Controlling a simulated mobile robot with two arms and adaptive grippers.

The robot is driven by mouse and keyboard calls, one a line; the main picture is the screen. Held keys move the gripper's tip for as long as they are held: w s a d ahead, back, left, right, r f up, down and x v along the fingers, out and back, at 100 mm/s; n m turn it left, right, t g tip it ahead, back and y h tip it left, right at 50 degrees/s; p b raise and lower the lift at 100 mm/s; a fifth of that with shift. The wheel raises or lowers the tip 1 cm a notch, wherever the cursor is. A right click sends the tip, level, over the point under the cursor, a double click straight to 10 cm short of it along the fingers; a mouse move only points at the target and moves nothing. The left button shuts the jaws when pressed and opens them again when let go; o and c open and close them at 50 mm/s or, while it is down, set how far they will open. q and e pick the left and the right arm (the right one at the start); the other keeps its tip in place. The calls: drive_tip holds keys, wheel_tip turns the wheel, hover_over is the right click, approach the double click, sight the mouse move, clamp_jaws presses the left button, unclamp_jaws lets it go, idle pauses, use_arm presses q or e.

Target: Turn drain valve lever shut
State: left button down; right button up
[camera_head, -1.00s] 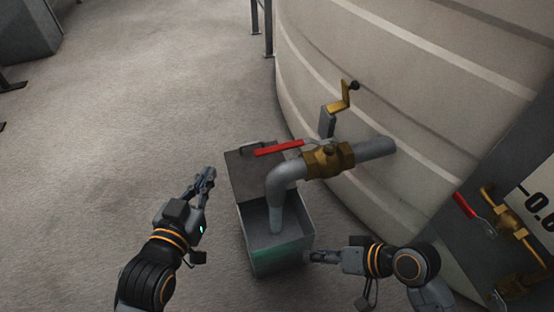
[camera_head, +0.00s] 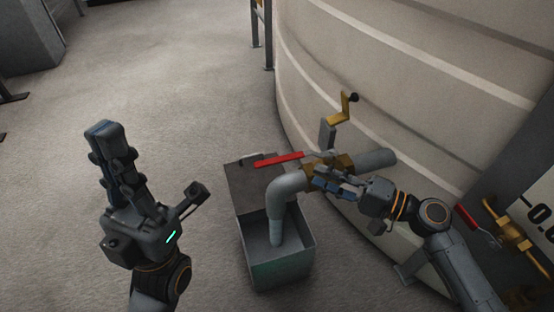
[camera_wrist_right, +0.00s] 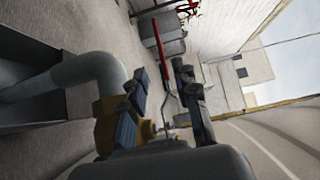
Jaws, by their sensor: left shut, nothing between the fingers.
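The drain valve has a brass body (camera_head: 345,165) on a grey pipe from the tank. Its long red lever (camera_head: 280,160) points left, roughly along the pipe, above the downturned elbow (camera_head: 285,190). In the right wrist view the red lever (camera_wrist_right: 168,38) extends away from me, its bare metal shank between the fingers. My right gripper (camera_head: 325,182) is at the brass body, partly covering it; in the wrist view this gripper (camera_wrist_right: 162,72) is open around the shank. Contact cannot be told. My left gripper (camera_head: 108,140) is shut and empty, raised left of the drain box.
An open grey drain box (camera_head: 275,265) stands under the pipe outlet. The curved tank wall (camera_head: 420,80) bounds the right side. Another red-handled brass valve (camera_head: 510,230) is at right.

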sight(283, 162)
drive_tip(key=b+x, duration=0.1)
drive_tip(key=x, duration=1.1)
drive_tip(key=shift+s, duration=0.1)
clamp_jaws()
